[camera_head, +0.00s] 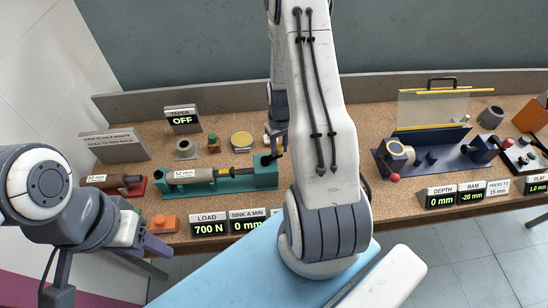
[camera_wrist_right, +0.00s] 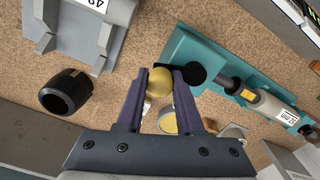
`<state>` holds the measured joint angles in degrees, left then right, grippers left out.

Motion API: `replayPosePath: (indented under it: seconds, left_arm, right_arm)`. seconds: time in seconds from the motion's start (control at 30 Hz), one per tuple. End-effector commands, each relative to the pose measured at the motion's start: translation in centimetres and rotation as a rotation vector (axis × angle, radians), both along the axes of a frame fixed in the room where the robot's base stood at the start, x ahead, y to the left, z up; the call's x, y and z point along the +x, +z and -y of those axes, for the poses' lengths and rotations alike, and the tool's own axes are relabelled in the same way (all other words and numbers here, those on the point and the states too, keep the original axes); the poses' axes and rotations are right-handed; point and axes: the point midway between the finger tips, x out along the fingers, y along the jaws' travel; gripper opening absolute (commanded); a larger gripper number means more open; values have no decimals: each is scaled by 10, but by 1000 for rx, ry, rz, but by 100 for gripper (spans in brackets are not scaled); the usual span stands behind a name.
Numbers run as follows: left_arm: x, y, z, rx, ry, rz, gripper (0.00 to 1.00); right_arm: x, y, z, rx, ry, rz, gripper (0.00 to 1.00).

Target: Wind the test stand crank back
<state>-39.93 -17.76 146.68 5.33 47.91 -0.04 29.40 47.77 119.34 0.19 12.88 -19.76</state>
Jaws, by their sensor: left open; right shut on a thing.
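The teal test stand (camera_head: 222,186) lies on the cork bench top and holds a pale cylindrical piece tagged 52 mm. Its crank end is at the stand's right end in the head view. In the right wrist view, the crank's round yellowish knob (camera_wrist_right: 159,82) sits between the purple fingers of my right gripper (camera_wrist_right: 160,80), beside the black hub (camera_wrist_right: 191,74) of the teal stand (camera_wrist_right: 207,50). The right gripper is shut on the knob. My right arm partly hides this spot in the head view. My left gripper (camera_head: 150,243) is open and empty at the bench's front left.
Signs read LOAD 700 N (camera_head: 209,225), SINK A MIN 0 mm (camera_head: 246,222) and TAPER OFF (camera_head: 182,121). A dark blue press rig (camera_head: 440,158) stands on the right. A red-based holder (camera_head: 135,187) and orange block (camera_head: 164,223) lie left. A black ring (camera_wrist_right: 66,92) lies near the right gripper.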

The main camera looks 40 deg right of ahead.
Motion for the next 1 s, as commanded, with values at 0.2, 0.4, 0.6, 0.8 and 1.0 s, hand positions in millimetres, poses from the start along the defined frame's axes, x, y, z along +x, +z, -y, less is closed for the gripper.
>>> replayPosePath:
  seconds: [0.2, 0.4, 0.6, 0.8, 1.0]
  left_arm:
    - [0, 0, 0, 0, 0, 0, 50]
    - [0, 0, 0, 0, 0, 0, 50]
    - [0, -1, 0, 0, 0, 0, 50]
    - [0, -1, 0, 0, 0, 0, 50]
    - [0, -2, 0, 0, 0, 0, 50]
  right_arm:
    - [2, 0, 0, 0, 46, 0, 0]
    - [5, 0, 0, 0, 102, 0, 0]
    - [19, 0, -1, 0, 367, -1, 0]
    - [22, 0, -1, 2, 466, -2, 0]
    - [22, 0, -1, 2, 468, -2, 0]
